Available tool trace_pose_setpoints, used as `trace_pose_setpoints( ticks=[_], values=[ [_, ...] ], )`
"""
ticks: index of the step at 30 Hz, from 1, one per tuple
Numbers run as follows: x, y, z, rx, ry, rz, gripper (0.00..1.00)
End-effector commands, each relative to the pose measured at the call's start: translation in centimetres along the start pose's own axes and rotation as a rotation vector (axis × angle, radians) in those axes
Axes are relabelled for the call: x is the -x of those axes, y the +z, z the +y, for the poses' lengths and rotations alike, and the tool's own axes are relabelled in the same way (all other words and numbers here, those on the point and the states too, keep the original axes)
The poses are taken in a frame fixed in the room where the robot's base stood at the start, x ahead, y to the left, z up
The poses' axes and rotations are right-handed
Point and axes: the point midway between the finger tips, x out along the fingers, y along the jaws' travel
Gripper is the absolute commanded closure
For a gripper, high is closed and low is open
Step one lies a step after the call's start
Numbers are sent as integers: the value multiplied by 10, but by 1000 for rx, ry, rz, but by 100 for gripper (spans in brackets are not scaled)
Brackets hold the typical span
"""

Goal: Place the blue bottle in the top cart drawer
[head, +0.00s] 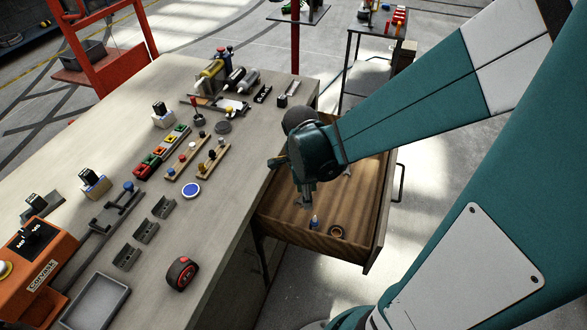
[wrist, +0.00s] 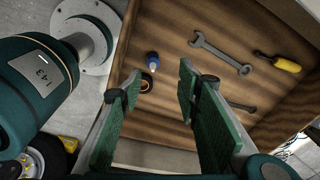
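The blue bottle (head: 315,223) is small and sits inside the open wooden drawer (head: 284,217) of the cart, near its front edge in the head view. It looks upright, resting on the drawer floor. In the wrist view the bottle (wrist: 152,60) shows beyond the fingertips, beside the left finger and clear of both. My gripper (head: 305,196) is above the drawer. In the wrist view my gripper (wrist: 160,78) has its green-padded fingers apart, with nothing between them.
A brown ring (head: 337,232) lies right beside the bottle. A wrench (wrist: 220,54) and a yellow-handled screwdriver (wrist: 287,65) lie elsewhere in the drawer. The workbench (head: 225,205) to the left holds many parts and a tape measure (head: 182,273). The drawer walls surround the bottle.

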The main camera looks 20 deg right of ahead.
Motion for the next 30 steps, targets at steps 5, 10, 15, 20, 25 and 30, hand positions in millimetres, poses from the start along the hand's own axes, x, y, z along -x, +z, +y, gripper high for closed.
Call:
trace_pose_setpoints(
  ticks=[5,10,15,20,25,30],
  values=[
    [25,5,1,200,-58,-25,67],
    [47,9,3,390,-119,-38,67],
    [68,13,6,579,-182,-41,67],
    [88,16,9,757,-243,-33,67],
    [108,20,15,942,-311,-16,67],
    [128,22,21,1125,-379,15,67]
  ],
)
